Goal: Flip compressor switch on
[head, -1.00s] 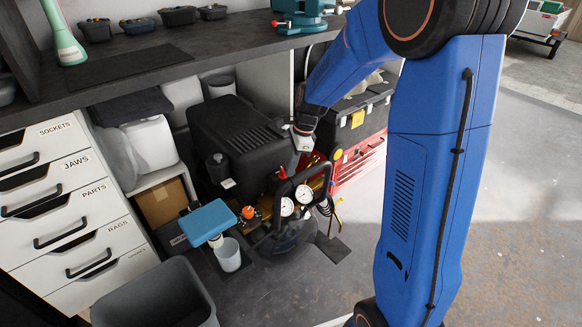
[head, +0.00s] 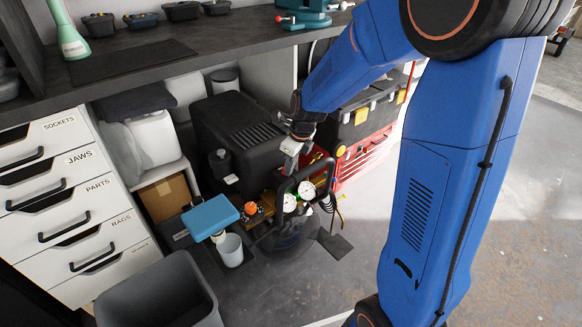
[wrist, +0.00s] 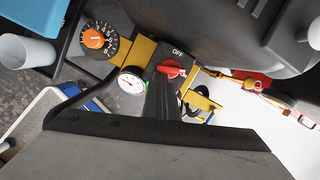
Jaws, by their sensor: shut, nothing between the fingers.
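The compressor (head: 232,135) is a large black unit under the bench, with a black handle frame and two round gauges (head: 290,203) at its front. In the wrist view its red switch knob (wrist: 172,70) sits on a dark panel just below the label "OFF". I cannot tell which way the knob is turned. My gripper (head: 290,162) is shut and empty, just above the handle and gauges. In the head view it seems to cover the switch. Contact with the switch cannot be made out. A grey, dark-edged shape fills the bottom of the wrist view.
An orange dial (wrist: 93,39) and a white gauge (wrist: 131,80) are left of the switch. A blue-topped item (head: 210,217) and a white cup (head: 230,250) stand left of the compressor. A red toolbox (head: 365,158) stands right of it. The bench top (head: 200,50) overhangs behind.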

